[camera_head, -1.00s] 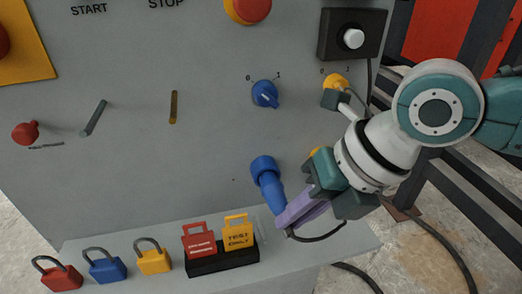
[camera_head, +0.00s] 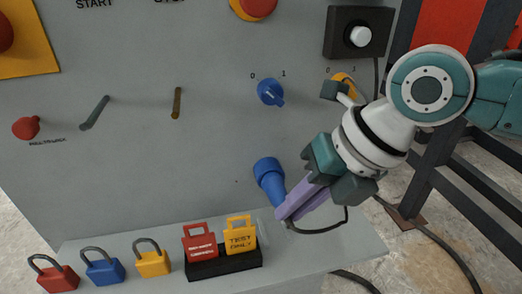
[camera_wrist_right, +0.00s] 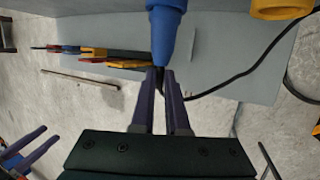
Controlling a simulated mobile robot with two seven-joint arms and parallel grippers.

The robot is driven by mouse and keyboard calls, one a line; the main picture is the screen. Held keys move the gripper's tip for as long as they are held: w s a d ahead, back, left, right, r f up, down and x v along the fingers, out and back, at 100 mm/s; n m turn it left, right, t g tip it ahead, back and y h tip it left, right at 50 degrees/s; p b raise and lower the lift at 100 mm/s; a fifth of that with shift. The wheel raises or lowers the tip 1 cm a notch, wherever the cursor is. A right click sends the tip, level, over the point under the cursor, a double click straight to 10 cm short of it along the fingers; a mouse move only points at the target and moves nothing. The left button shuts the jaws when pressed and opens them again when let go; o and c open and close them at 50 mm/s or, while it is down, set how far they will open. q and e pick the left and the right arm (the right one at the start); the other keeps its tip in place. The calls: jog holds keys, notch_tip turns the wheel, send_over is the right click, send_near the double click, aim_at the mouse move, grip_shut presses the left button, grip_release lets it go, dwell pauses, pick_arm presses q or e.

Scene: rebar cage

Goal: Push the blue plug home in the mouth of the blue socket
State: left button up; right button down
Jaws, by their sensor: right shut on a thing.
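The blue socket (camera_head: 266,167) sticks out of the lower part of the grey panel. The blue plug (camera_head: 273,188) is in line with it at its mouth, tilted down to the right; how deep it sits cannot be told. My right gripper (camera_head: 283,213) is shut on the plug's lower end with its purple fingers. In the right wrist view the plug (camera_wrist_right: 162,45) tapers down to the fingertips (camera_wrist_right: 159,74), and the socket cannot be told apart from it. My left gripper (camera_wrist_right: 38,146) shows only at the lower left there, its fingers apart and empty.
A black cable (camera_head: 345,218) loops from the plug's end. A shelf (camera_head: 310,249) below holds red, blue and yellow padlocks (camera_head: 153,262) and a tag holder (camera_head: 222,263). A blue rotary switch (camera_head: 271,92) is above. Dark metal bars (camera_head: 470,200) stand at right.

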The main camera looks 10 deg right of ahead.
jog(key=c, duration=0.8)
grip_release()
jog(key=shift+w, duration=0.1)
jog(key=shift+c, duration=0.2)
jog(key=shift+r, duration=0.1)
jog(key=p+v, duration=0.2)
jog(key=v, duration=0.7)
jog(key=shift+d+r, duration=0.2)
jog(key=shift+r, duration=0.15)
